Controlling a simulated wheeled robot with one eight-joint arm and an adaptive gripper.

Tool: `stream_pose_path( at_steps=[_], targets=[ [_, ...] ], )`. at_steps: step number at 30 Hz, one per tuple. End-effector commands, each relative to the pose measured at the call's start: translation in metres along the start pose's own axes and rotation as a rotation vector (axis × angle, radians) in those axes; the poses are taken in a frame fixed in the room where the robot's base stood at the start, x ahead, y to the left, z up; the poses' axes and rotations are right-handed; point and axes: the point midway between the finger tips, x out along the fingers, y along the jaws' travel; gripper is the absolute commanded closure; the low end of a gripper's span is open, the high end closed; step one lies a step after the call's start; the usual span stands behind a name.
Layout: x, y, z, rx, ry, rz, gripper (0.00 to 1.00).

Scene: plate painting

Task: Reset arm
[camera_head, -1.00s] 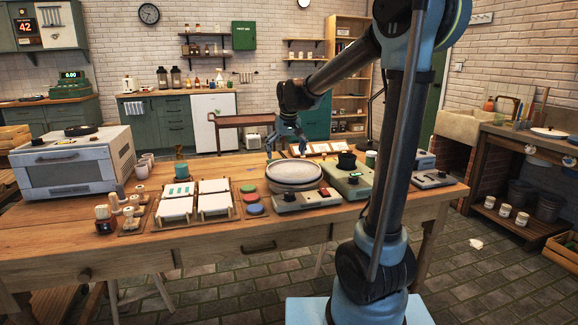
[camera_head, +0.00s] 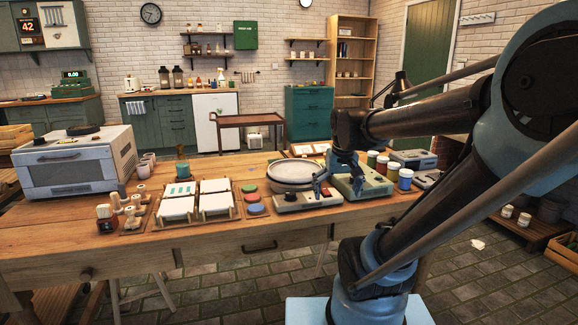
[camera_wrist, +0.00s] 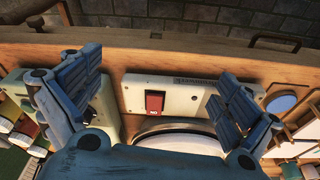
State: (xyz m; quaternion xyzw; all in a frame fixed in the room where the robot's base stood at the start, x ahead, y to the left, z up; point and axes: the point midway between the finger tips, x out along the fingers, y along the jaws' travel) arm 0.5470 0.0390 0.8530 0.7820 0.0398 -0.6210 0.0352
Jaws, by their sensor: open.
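My gripper (camera_head: 326,180) is open and empty, hanging over the wooden table (camera_head: 60,240) at the front right part of the plate turntable in the head view. In the wrist view its two blue fingers (camera_wrist: 150,95) stand wide apart, with the white turntable base and its red switch (camera_wrist: 155,102) between and below them. The round plate (camera_head: 293,172) sits on the turntable. In the wrist view only an edge of the plate (camera_wrist: 180,137) shows behind my gripper's palm.
Paint jars (camera_head: 388,168) stand beside the green-topped device (camera_head: 360,186). White tiles on racks (camera_head: 216,202), coloured pads (camera_head: 252,199) and a white oven (camera_head: 75,165) are to the left. The table's front left is clear.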

Motion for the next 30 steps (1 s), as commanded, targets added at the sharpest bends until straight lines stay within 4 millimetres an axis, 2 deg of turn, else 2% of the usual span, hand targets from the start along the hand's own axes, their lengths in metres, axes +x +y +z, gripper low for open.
stream_pose_path(
  at_steps=[1, 3, 9, 15, 20, 30],
  targets=[
    [0.005, 0.005, 0.017, 0.011, -0.003, 0.003, 0.02],
    [0.012, 0.01, 0.037, 0.024, -0.008, 0.006, 0.02],
    [0.035, 0.02, 0.092, 0.057, -0.021, 0.013, 0.02],
    [0.054, 0.026, 0.127, 0.077, -0.031, 0.018, 0.02],
    [0.06, 0.027, 0.136, 0.084, -0.034, 0.019, 0.02],
    [0.06, 0.026, 0.137, 0.083, -0.034, 0.018, 0.02]
  ],
)
